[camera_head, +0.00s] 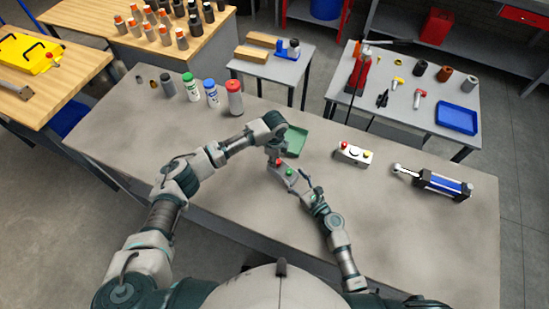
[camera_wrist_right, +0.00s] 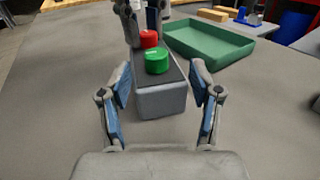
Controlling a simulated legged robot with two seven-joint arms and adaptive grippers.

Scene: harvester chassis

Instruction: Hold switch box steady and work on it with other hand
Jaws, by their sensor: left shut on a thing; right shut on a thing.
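The switch box (camera_wrist_right: 162,101) is a grey box with a red button (camera_wrist_right: 148,39) and a green button (camera_wrist_right: 157,61) on its top. In the head view the switch box (camera_head: 283,178) is near the table's middle. My left gripper (camera_head: 275,159) comes down from above and is shut on the box at its red-button end. Its fingers also show in the right wrist view (camera_wrist_right: 142,22). My right gripper (camera_head: 298,186) is at the green-button end, its fingers on either side of the box (camera_wrist_right: 161,88). Exact finger contact is partly hidden.
A green tray (camera_head: 295,143) lies just behind the box. Bottles (camera_head: 211,92) stand at the back left. The table's left part is clear.

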